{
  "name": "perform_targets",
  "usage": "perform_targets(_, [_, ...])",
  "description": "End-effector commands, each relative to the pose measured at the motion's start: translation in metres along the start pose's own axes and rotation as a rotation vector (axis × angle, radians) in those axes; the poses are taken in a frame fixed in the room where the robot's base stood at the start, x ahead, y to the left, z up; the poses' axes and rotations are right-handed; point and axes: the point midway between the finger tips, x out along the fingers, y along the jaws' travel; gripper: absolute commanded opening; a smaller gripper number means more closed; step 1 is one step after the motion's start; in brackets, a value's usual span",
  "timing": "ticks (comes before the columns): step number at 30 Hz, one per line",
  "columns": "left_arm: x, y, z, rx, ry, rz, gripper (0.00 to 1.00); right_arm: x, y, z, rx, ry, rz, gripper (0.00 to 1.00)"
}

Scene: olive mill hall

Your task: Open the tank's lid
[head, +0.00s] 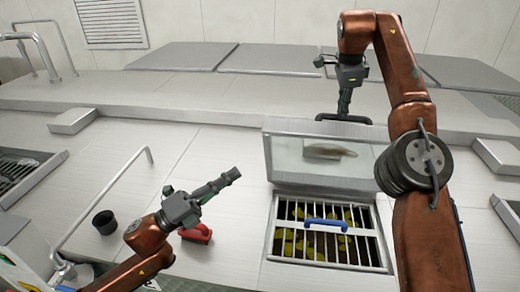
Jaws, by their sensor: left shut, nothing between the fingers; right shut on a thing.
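The tank's lid (290,157), a pale framed panel with a see-through middle, stands raised at the back edge of the tank's square opening. My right gripper (345,108) is shut on the dark handle (325,118) at the lid's top edge. My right arm hides part of the lid's right side. In the opening lies a metal grate (350,259) with a blue handle (326,223), and green-yellow olives (292,213) show between its bars. My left gripper (233,175) is shut and empty, left of the opening and apart from the lid.
A red object (197,234) lies beside my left gripper. A black cup (105,224) stands further left, near a metal rail (115,188). Grey panels (185,56) line the back ledge. The metal top between the rail and the opening is mostly clear.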

Motion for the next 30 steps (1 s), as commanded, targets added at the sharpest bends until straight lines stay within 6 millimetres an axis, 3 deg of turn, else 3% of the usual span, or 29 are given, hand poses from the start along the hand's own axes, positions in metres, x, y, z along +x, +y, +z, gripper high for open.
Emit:
perform_targets(1, [0.001, 0.004, -0.003, -0.010, 0.007, 0.007, 0.00, 0.017, 0.001, 0.011, -0.020, -0.004, 0.017, 0.00])
perform_targets(8, [0.020, 0.005, -0.005, -0.017, 0.013, 0.006, 0.00, 0.017, 0.001, 0.011, -0.020, -0.003, 0.017, 0.00])
perform_targets(22, [0.097, 0.005, -0.004, -0.017, 0.012, -0.004, 0.00, 0.016, 0.002, 0.012, -0.021, -0.005, 0.017, 0.00])
perform_targets(30, [0.118, 0.008, 0.019, -0.013, 0.013, 0.000, 0.00, 0.016, 0.002, 0.012, -0.021, -0.005, 0.017, 0.00])
